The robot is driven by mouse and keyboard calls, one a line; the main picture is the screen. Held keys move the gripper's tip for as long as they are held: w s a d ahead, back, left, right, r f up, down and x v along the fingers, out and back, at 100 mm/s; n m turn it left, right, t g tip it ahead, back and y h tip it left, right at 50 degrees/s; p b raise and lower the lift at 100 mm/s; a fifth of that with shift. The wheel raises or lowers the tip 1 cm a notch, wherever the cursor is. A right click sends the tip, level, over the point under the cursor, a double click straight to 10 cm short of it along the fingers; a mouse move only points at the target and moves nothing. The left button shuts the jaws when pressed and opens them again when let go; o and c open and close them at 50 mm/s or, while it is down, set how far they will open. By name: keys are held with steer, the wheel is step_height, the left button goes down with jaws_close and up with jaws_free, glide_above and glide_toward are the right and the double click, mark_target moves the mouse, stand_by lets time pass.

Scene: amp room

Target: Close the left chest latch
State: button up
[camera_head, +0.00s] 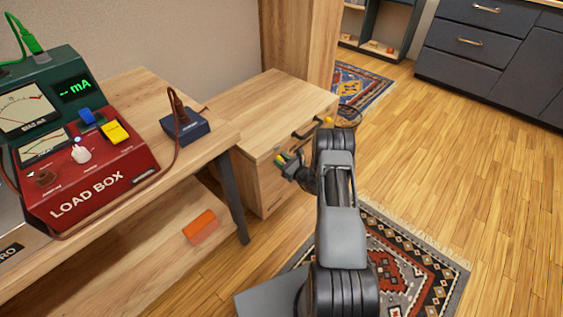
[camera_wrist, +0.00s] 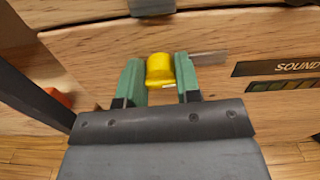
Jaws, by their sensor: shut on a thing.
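The wooden chest (camera_head: 262,103) stands beyond the bench, its lid down. The left chest latch (camera_wrist: 160,69) is a yellow rounded piece on the chest's front, seen in the wrist view between my green fingertips. My gripper (camera_wrist: 161,74) is shut on this latch, one finger on each side. In the head view my gripper (camera_head: 284,158) reaches the chest's front left part, and the arm hides some of the front. A second yellow latch (camera_head: 328,120) shows farther right on the chest.
A wooden bench (camera_head: 140,95) with a red load box (camera_head: 95,175) and a small blue box (camera_head: 185,125) stands left of the chest. An orange block (camera_head: 200,226) lies on its lower shelf. A patterned rug (camera_head: 410,265) covers floor at right.

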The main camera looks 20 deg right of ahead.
steer(key=n+b, duration=0.1)
steer(key=n, duration=0.1)
steer(key=n+b, duration=0.1)
steer(key=n, duration=0.1)
steer(key=shift+a+f+b, duration=0.1)
steer(key=shift+f+b, duration=0.1)
steer(key=shift+b, duration=0.15)
steer(key=n+b, duration=0.3)
steer(key=n, duration=0.1)
steer(key=shift+s+f+n, duration=0.1)
steer(key=shift+n, duration=0.3)
steer(key=n+b, duration=0.4)
steer(key=shift+a+f, duration=0.1)
steer(key=shift+n+b, duration=1.45)
steer(key=shift+n, duration=0.85)
steer(key=o, duration=0.9)
steer(key=shift+r, duration=0.2)
steer(key=shift+s, duration=0.1)
